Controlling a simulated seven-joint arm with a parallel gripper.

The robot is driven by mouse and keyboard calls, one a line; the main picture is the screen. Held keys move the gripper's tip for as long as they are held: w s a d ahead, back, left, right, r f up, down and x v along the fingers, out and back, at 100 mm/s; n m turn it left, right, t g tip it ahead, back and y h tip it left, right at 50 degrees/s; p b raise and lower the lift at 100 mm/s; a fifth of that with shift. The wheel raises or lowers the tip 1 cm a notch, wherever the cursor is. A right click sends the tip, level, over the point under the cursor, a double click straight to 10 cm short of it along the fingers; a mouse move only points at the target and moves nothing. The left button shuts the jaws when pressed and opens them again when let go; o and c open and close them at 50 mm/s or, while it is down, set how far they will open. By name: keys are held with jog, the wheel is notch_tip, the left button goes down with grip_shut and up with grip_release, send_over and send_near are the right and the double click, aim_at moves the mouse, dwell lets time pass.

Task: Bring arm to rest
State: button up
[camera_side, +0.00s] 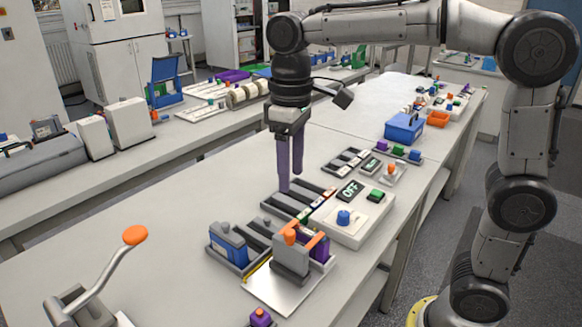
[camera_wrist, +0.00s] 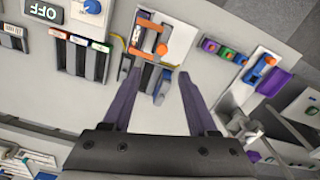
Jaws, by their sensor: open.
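My gripper (camera_side: 290,172) hangs from the arm above the table, pointing down, with its purple fingers near the slotted black rack. In the wrist view the fingers of my gripper (camera_wrist: 156,78) are spread apart with nothing between their tips. A blue block (camera_side: 228,243) stands in a grey holder (camera_side: 262,232) in front of the gripper in the side view. An orange-handled clamp fixture (camera_side: 291,256) stands beside it on a metal plate; its orange lever (camera_wrist: 150,46) also shows in the wrist view. The gripper appears apart from all of these.
A white cycler box (camera_side: 340,222) with a blue knob and OFF display stands right of the slotted rack (camera_side: 300,204). An orange-knobbed lever (camera_side: 135,236) rises at front left. A blue box (camera_side: 404,128) stands farther back. The table's left-middle (camera_side: 170,215) is clear.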

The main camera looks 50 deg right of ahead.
jog(key=s+d+r+m+t, duration=0.1)
jog(key=s+d, duration=0.2)
jog(key=s, duration=0.2)
jog(key=s+d+r+t, duration=0.2)
jog(key=s, duration=0.3)
jog(key=s+d+f+m+t, duration=0.2)
jog(key=s+f, duration=0.5)
jog(key=f, duration=0.2)
jog(key=shift+f+t, duration=0.2)
jog(key=shift+t, duration=0.1)
dwell(1.3)
